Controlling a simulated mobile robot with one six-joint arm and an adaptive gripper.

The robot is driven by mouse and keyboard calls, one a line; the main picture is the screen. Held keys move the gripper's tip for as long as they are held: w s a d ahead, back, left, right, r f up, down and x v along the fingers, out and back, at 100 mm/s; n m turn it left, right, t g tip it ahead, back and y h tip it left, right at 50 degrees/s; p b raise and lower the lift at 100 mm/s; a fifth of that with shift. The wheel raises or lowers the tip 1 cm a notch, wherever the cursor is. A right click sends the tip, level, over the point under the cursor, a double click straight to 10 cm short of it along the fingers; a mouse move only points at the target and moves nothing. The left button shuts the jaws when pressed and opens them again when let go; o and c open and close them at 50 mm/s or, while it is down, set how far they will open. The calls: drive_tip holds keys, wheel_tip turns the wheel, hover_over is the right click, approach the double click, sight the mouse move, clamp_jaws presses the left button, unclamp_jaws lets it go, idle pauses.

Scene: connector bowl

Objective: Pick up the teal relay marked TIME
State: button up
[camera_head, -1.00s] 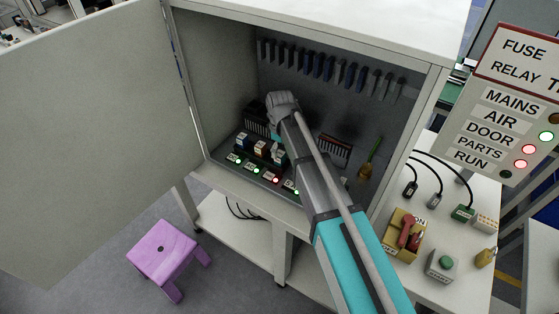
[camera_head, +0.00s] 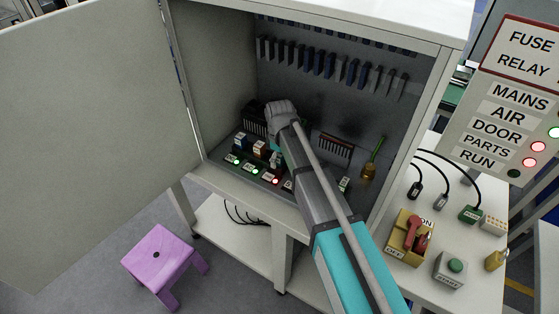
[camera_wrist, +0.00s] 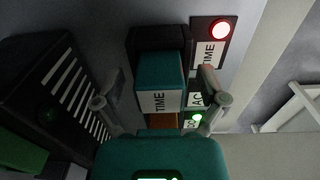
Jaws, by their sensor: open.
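The teal relay marked TIME (camera_wrist: 158,85) shows in the wrist view, with its white label facing the camera, in front of a black socket (camera_wrist: 158,38). My gripper (camera_wrist: 160,80) is open, with one finger to the left of the relay and one to the right. I cannot tell whether the fingers touch it. In the head view my gripper (camera_head: 277,140) is inside the cabinet at the right end of the relay row, and my wrist hides most of the teal relay.
A red lamp (camera_wrist: 221,30) sits above a TIME label; a green lamp (camera_wrist: 196,117) is lower. A black finned block (camera_wrist: 60,95) stands left. Other relays (camera_head: 241,139) stand left of my gripper in the cabinet (camera_head: 230,60). A yellow-handled brush (camera_head: 370,165) is at right.

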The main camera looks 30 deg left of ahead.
drive_tip(key=shift+c, duration=0.2)
drive_tip(key=c, duration=1.2)
drive_tip(key=shift+r, duration=0.1)
wheel_tip(320, 180, up, 2)
drive_tip(key=p, duration=0.2)
drive_tip(key=shift+r+p, duration=0.25)
drive_tip(key=shift+p, duration=0.1)
drive_tip(key=s+a+r+p, duration=0.1)
drive_tip(key=s+r+p, duration=0.9)
drive_tip(key=s, duration=0.4)
drive_tip(key=shift+r, duration=0.15)
drive_tip(key=shift+a, duration=0.15)
